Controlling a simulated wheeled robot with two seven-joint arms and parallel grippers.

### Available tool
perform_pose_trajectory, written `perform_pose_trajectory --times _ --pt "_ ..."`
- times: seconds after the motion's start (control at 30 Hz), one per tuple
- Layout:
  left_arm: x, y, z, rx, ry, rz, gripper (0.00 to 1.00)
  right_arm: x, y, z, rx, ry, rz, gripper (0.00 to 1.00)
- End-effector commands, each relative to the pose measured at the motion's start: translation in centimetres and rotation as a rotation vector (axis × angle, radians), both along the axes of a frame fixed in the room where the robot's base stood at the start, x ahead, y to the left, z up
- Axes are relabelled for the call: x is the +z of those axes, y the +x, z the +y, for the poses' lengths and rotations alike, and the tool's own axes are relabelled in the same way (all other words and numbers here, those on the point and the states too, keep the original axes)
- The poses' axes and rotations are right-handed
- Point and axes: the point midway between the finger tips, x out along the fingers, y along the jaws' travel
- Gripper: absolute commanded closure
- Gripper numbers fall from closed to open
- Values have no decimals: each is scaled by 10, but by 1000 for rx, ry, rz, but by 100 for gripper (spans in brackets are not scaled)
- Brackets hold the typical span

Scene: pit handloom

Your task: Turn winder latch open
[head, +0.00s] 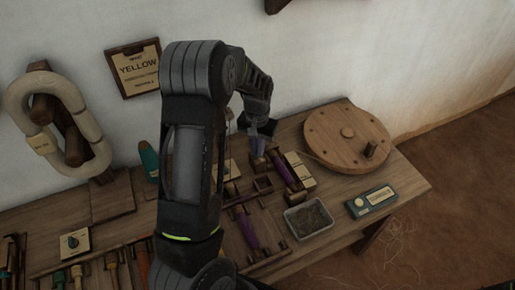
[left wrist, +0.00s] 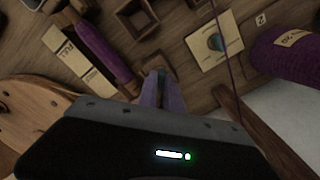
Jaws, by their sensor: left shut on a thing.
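My left gripper (head: 258,150) reaches down over the bench beside a purple-wound bobbin. In the left wrist view its fingers (left wrist: 163,88) are shut on a small teal piece (left wrist: 162,75) at their tips. This piece sits where a latch could be, but its shape and turn are mostly hidden by the fingers, so I cannot tell how far it is turned. The round wooden winder disc (head: 345,134) with a peg stands right of the gripper; part of it shows in the left wrist view (left wrist: 35,105). My right gripper is not in view.
A purple bobbin (left wrist: 102,52) lies by a "FULL" card (left wrist: 76,62). A card with a teal knob (left wrist: 215,42) lies near a purple yarn cone (left wrist: 288,58). A grey tray (head: 309,218) and a teal box (head: 371,201) stand toward the bench's front right. A thread crosses the wrist view.

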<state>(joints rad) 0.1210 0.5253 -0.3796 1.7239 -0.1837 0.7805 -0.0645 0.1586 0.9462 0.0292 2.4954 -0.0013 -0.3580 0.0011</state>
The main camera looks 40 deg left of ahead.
Motion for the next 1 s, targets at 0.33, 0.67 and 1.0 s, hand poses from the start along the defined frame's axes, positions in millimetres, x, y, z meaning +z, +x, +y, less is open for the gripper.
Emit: perform_pose_trajectory --times 0.33,0.67,1.0 --pt "1 1 0 326 0 -1 100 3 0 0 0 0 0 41" --pt "2 1 0 626 2 -2 100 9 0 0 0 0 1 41" --pt "1 1 0 815 0 -3 100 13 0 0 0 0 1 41"
